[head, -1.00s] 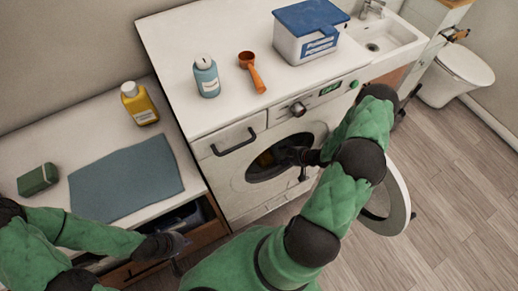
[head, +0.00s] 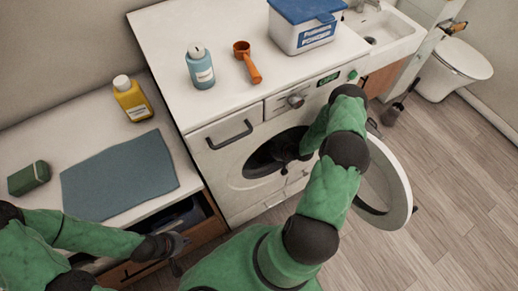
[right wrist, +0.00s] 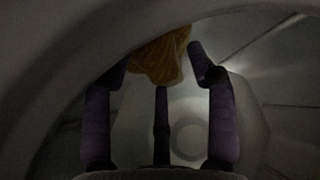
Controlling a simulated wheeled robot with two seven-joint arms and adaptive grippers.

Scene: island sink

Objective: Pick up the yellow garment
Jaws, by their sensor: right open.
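The yellow garment (right wrist: 160,58) shows in the right wrist view as a dim yellow-brown fold at the top of the drum. In the head view I cannot make it out behind my right arm. My right gripper (right wrist: 165,72) is inside the drum of the washing machine (head: 248,185) with its fingers spread around the lower part of the garment. Whether they touch it is unclear. My left gripper (head: 170,243) is above the open drawer by the low bench, and its finger state is not clear.
The round washer door (head: 403,200) stands open to the right of my right arm.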

